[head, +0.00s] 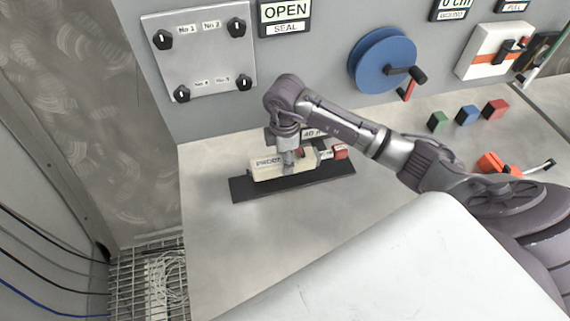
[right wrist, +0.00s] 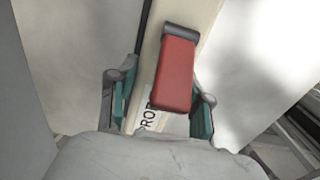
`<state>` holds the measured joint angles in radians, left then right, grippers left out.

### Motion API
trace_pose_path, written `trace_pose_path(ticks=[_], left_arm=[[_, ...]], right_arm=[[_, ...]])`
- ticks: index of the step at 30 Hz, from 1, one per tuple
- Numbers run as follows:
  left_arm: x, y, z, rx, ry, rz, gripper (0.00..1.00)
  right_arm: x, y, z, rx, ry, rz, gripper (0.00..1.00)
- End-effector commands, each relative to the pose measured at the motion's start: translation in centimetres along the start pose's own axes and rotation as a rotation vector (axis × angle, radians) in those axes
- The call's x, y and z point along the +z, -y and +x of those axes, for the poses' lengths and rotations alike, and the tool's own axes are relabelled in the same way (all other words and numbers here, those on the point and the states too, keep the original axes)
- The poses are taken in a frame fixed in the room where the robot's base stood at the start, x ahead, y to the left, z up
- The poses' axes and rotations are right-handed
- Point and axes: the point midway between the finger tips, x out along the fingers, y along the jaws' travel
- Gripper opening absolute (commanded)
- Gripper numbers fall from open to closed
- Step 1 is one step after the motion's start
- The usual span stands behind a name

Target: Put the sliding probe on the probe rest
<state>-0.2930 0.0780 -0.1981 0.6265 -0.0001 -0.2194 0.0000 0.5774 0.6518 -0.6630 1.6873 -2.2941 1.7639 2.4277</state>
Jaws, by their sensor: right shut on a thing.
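The sliding probe (head: 267,173) is a cream bar lettered "PROB", lying lengthwise along a long flat black strip (head: 247,190) on the bench. I cannot tell whether it touches the strip or hangs just above it. My right gripper (head: 288,166) comes down on the probe from above and is shut on it. In the right wrist view the cream probe (right wrist: 193,25) runs between the teal-padded fingers of the gripper (right wrist: 160,110), with a red block (right wrist: 174,75) on top. No separate probe rest can be made out. My left gripper is out of view.
A panel with black knobs (head: 200,55), a blue wheel with a crank (head: 375,62) and a white-orange unit (head: 490,50) are on the back wall. Green (head: 438,122), blue (head: 467,115) and red (head: 495,109) blocks stand right. The bench front left is clear.

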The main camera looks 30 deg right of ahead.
Motion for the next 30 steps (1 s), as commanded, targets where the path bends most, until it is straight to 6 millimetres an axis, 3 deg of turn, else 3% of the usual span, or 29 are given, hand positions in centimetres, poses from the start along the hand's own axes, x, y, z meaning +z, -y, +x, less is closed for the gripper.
trace_pose_path(ticks=[3, 9, 20, 21, 25, 30], left_arm=[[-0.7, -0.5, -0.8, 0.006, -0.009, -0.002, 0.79], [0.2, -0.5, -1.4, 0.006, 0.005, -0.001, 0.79], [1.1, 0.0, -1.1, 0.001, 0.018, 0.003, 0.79], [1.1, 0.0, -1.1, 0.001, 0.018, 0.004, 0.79], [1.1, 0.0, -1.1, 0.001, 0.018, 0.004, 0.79], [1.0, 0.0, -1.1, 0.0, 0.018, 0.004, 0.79]], right_arm=[[0.0, 0.1, 1.4, -0.005, 0.0, -0.001, 0.0], [0.0, 0.1, 3.6, -0.001, 0.0, 0.0, 0.0], [0.0, 0.0, 4.2, 0.0, -0.001, -0.001, 0.0], [0.0, 0.1, 4.2, -0.001, 0.0, -0.001, 0.53], [0.0, 0.1, 4.1, -0.001, 0.0, -0.001, 0.74], [0.0, 0.1, 4.1, -0.002, 0.0, -0.001, 0.74]])
